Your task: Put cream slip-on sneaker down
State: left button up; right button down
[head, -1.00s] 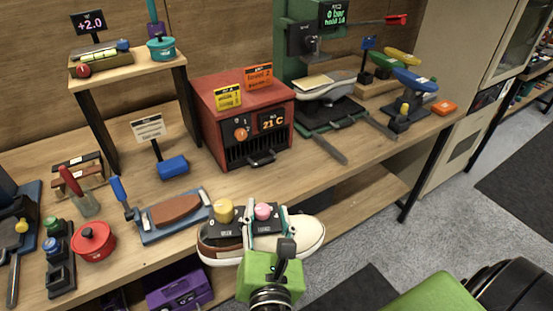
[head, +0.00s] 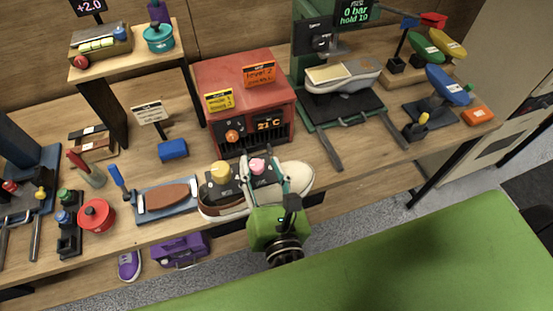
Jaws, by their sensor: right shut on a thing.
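The cream slip-on sneaker (head: 300,178) is at the front of the wooden bench (head: 120,230) in the head view, its pale rounded end to the right. My right gripper (head: 275,193) is shut on its near side and hides part of it. A dark control panel with a yellow knob (head: 220,172) and a pink knob (head: 257,166) overlaps the sneaker in the picture. A brown part with a white sole edge (head: 225,208) shows left of my gripper. I cannot tell whether the sneaker touches the bench. My left gripper is not in view.
A red oven (head: 245,95) stands behind the sneaker. A green press (head: 310,45) holding a grey shoe (head: 343,78) stands at the back right.

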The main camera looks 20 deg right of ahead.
pick_arm(q)
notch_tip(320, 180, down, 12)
jog(key=b, duration=1.1)
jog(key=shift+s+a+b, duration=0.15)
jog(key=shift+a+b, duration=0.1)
jog(key=shift+b, duration=0.15)
pick_arm(e)
jog(key=w+d+f, duration=0.6)
jog(key=w+f, duration=0.5)
jog(key=f, duration=0.1)
jog(key=shift+d+f, duration=0.15)
jog(key=shift+d, duration=0.2)
jog(key=shift+f, duration=0.1)
jog(key=c, duration=1.2)
grip_release()
jog(key=shift+f, duration=0.1)
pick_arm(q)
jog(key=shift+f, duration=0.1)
